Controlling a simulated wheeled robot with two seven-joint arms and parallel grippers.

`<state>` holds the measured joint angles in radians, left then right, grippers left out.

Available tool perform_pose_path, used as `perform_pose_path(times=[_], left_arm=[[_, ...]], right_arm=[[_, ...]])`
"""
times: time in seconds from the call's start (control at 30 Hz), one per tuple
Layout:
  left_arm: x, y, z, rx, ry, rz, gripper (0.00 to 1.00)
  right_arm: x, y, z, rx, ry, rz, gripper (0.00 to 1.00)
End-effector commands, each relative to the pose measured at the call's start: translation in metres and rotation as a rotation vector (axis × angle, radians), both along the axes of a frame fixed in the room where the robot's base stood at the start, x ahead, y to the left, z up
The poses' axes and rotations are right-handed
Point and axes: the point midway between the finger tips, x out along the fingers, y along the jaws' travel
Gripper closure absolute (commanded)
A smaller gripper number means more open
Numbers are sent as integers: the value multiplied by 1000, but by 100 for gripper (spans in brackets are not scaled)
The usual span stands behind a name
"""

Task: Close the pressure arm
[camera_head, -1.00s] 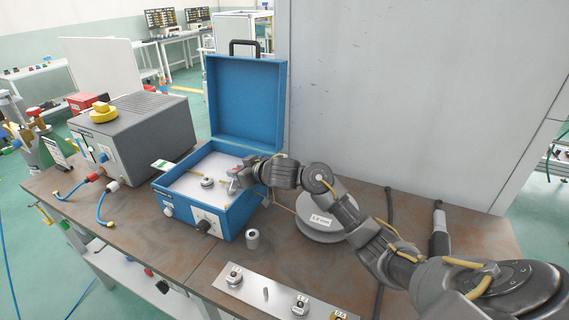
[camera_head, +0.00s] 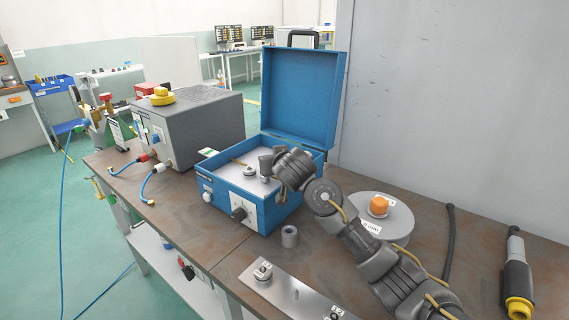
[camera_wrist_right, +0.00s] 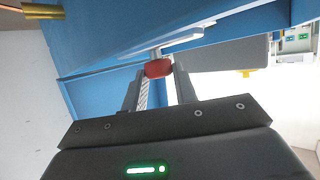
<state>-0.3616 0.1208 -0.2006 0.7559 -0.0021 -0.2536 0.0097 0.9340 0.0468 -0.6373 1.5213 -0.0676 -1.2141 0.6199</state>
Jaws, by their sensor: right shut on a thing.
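The open blue case (camera_head: 232,200) stands on the bench with its lid up and a pale plate inside. My right gripper (camera_head: 267,170) reaches into the case from the right. In the right wrist view my right gripper (camera_wrist_right: 159,78) is shut on a red knob (camera_wrist_right: 158,69). The knob joins a silver metal bar (camera_wrist_right: 192,37), which looks like the pressure arm. In the head view the gripper hides the knob and most of this bar. A small round metal fitting (camera_head: 249,172) sits on the plate left of the gripper. My left gripper is not in view.
A grey machine (camera_head: 205,122) stands left of the case. A metal cylinder (camera_head: 289,236) stands in front of it. A round grey disc (camera_head: 390,215) with an orange part (camera_head: 378,205) lies to the right. A metal strip (camera_head: 290,292) with fittings lies at the front.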

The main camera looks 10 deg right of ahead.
Motion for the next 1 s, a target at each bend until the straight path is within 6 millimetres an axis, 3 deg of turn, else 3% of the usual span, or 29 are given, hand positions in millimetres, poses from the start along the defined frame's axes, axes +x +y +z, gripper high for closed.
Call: perform_pose_path(times=[0.03, 0.23, 0.27, 0.43, 0.77, 1.0], left_arm=[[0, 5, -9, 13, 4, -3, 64], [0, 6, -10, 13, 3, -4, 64], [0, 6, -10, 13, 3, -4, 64], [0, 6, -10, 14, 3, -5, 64], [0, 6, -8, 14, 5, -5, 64], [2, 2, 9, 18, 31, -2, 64]], right_arm=[[2, -6, -1, 12, -10, -13, 100], [3, -10, -1, 14, -13, -18, 100], [3, -10, -1, 14, -13, -18, 70], [3, -8, -2, 12, -11, -15, 50], [0, -2, -3, 9, -8, -5, 50], [-31, -10, 15, 12, -9, -2, 50]])
